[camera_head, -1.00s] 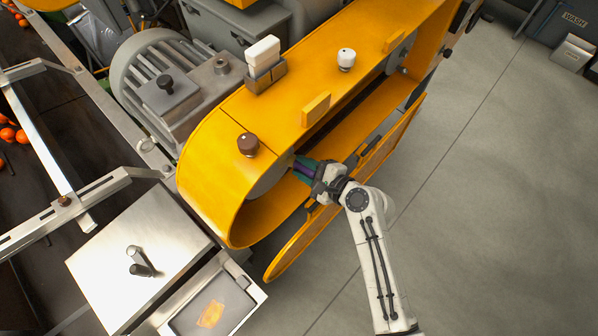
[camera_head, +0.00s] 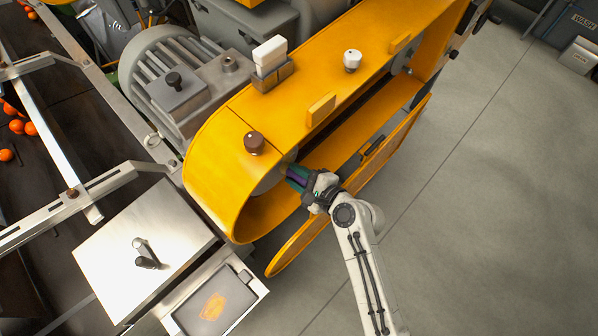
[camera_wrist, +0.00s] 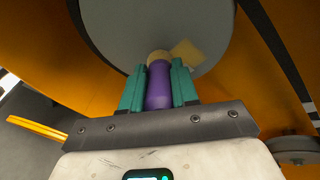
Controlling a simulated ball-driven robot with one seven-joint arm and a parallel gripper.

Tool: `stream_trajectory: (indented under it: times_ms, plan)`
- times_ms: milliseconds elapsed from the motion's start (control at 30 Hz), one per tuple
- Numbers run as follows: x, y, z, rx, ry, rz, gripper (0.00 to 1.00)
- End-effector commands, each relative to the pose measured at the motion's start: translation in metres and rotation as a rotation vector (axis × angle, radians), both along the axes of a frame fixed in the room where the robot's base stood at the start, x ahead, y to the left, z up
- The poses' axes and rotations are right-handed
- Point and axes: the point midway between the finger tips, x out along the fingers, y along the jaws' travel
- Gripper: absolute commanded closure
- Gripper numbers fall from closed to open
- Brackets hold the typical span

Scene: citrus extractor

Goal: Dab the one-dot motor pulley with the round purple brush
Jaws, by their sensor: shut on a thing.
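My gripper (camera_head: 297,177) is at the open side of the yellow belt guard (camera_head: 222,190). In the wrist view its two green fingers (camera_wrist: 158,88) are shut on the round purple brush (camera_wrist: 158,86). The brush's pale tip (camera_wrist: 158,58) points at a large grey pulley disc (camera_wrist: 150,22) and overlaps it in the picture; I cannot tell whether they touch. A pale yellow square patch (camera_wrist: 187,52) is on the disc beside the tip. The pulley (camera_head: 270,182) shows partly inside the guard in the head view. No dot mark can be made out.
The guard's yellow cover (camera_head: 300,240) hangs open just below my gripper. A brown knob (camera_head: 254,142), a white block (camera_head: 269,54) and a white-capped jar (camera_head: 351,60) stand on the guard. The grey floor (camera_head: 480,200) at right is clear.

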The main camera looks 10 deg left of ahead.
Motion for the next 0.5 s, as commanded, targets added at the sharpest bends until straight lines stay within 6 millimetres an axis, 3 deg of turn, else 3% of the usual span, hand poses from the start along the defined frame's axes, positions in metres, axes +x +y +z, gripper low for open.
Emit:
stream_trajectory:
  times_ms: [500]
  plan:
    - [-0.022,-0.030,0.000,0.001,0.001,-0.002,1.00]
